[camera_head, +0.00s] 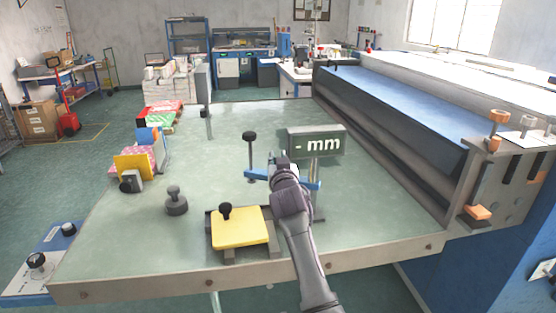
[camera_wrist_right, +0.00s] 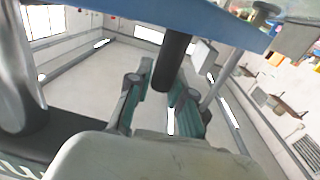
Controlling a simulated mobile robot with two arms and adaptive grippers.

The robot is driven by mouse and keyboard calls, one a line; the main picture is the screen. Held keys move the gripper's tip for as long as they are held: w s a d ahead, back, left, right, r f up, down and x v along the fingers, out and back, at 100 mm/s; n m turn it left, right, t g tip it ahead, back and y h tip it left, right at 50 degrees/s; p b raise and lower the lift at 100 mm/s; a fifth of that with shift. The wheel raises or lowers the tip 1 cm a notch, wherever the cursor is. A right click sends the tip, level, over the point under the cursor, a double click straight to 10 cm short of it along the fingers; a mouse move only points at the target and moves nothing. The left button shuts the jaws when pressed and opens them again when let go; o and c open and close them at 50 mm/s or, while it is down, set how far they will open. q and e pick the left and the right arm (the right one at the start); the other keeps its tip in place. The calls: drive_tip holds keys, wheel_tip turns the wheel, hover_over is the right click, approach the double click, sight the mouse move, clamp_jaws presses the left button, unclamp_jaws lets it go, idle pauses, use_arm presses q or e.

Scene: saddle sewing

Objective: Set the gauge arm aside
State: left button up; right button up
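The gauge arm (camera_head: 309,184) is a blue bar on a post, with a grey "- mm" display (camera_head: 316,143) above it, over the right half of the green table. In the right wrist view the blue bar (camera_wrist_right: 190,18) crosses the top, and a dark round handle (camera_wrist_right: 172,62) hangs from it. My right gripper (camera_head: 284,165) is at the bar, just below and left of the display. In the right wrist view its two fingers (camera_wrist_right: 162,92) stand apart near the handle's lower end; contact is unclear. My left gripper is not in view.
A yellow pad (camera_head: 238,228) with a black knob sits at the front edge. A grey knobbed weight (camera_head: 176,202) and colourful boxes (camera_head: 135,165) line the left. A long blue-topped roller machine (camera_head: 405,105) bounds the right. The table's (camera_head: 215,150) back middle is mostly clear.

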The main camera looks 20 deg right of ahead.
drive_tip(key=o, duration=0.3)
drive_tip(key=shift+o, duration=0.2)
drive_tip(key=v, duration=1.2)
